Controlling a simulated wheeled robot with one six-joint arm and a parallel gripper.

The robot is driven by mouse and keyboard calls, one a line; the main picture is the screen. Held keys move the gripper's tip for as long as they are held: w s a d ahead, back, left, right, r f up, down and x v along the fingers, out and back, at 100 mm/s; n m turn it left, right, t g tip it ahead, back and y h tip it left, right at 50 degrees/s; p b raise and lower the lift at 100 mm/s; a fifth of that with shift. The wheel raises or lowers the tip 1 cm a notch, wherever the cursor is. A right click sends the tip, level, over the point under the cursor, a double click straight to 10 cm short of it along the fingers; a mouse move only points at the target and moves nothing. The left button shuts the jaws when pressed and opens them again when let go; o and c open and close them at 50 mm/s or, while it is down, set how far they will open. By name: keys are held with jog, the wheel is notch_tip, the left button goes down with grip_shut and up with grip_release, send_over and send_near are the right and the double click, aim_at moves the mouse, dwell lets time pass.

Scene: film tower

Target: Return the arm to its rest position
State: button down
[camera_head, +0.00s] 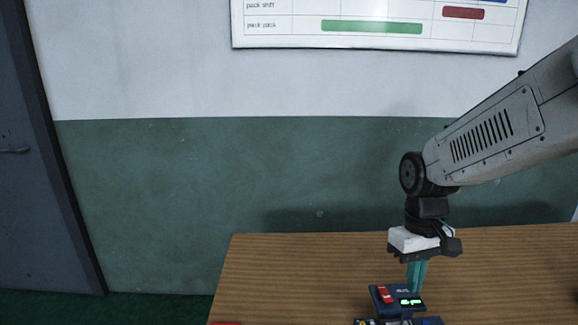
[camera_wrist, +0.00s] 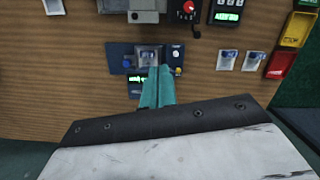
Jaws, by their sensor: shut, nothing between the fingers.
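My arm reaches in from the right edge of the head view, over a wooden table (camera_head: 300,270). My gripper (camera_head: 416,290) points down with its teal fingers together and nothing between them. In the head view the fingertips are just behind a dark device (camera_head: 384,293) with a red switch and a green lit display. In the wrist view my gripper (camera_wrist: 158,80) covers part of a dark blue panel (camera_wrist: 120,52) with a green display and small knobs. I cannot tell whether the fingertips touch anything.
In the wrist view, a unit with a red knob (camera_wrist: 188,8), a display unit (camera_wrist: 228,12), small pale switches (camera_wrist: 227,60) and yellow and red bins (camera_wrist: 297,30) stand around the panel. A grey door (camera_head: 45,150) is left. The table's left part is largely clear.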

jog(key=s+d+r+m+t, duration=0.1)
jog(key=s+r, duration=0.3)
jog(key=s, duration=0.4)
jog(key=s+d+r+m+t, duration=0.1)
jog(key=s+r, duration=0.3)
jog(key=s, duration=0.5)
jog(key=shift+r+m+t, duration=0.15)
jog(key=shift+m+t, duration=0.25)
jog(key=shift+t, duration=0.1)
